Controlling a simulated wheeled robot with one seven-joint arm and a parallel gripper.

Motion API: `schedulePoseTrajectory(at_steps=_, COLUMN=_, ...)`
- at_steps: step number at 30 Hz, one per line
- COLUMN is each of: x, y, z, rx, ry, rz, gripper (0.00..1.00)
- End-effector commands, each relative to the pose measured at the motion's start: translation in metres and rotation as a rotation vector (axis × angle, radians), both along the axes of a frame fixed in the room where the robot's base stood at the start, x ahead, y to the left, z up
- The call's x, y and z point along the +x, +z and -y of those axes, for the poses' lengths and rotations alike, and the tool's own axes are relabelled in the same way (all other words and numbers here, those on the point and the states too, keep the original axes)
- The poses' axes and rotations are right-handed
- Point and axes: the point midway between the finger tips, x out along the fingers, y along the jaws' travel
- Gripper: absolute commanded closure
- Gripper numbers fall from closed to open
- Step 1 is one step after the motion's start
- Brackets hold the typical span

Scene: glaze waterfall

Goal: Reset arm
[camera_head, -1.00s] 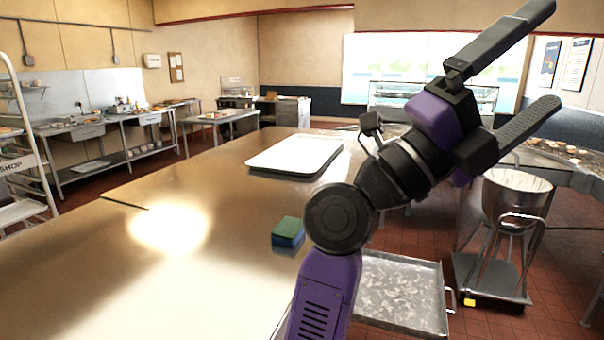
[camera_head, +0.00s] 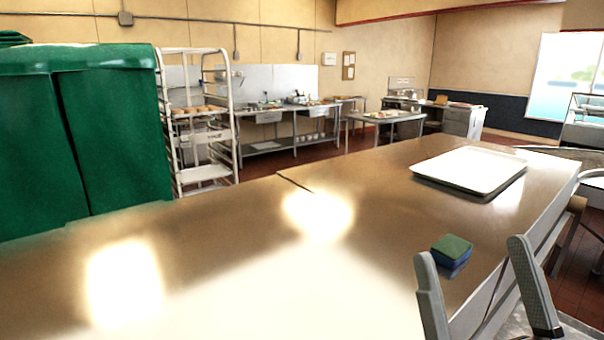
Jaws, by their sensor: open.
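My gripper (camera_head: 474,262) shows at the lower right of the head view, with two grey fingers pointing up. The rest of my arm is below the frame. A green and blue sponge-like block (camera_head: 452,250) lies on the table, just behind and between the fingers in the picture. I see no contact between it and the fingers.
A long shiny table (camera_head: 370,215) fills the foreground, mostly bare, with its edge at the right. A white tray (camera_head: 470,170) lies on its far right part. A green covered rack (camera_head: 85,130) and a white wheeled rack (camera_head: 200,120) stand at the left.

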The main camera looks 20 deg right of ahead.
Motion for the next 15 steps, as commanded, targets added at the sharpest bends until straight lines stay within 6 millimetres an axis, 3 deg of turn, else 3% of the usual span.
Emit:
schedulePoseTrajectory(at_steps=1, x=-0.001, y=-0.022, z=-0.005, rx=-0.006, ry=0.015, rz=-0.070, gripper=0.00)
schedulePoseTrajectory(at_steps=8, x=-0.016, y=-0.110, z=-0.025, rx=-0.010, ry=0.068, rz=-0.354, gripper=0.00)
schedulePoseTrajectory(at_steps=15, x=-0.058, y=-0.192, z=-0.042, rx=-0.004, ry=0.095, rz=-0.631, gripper=0.00)
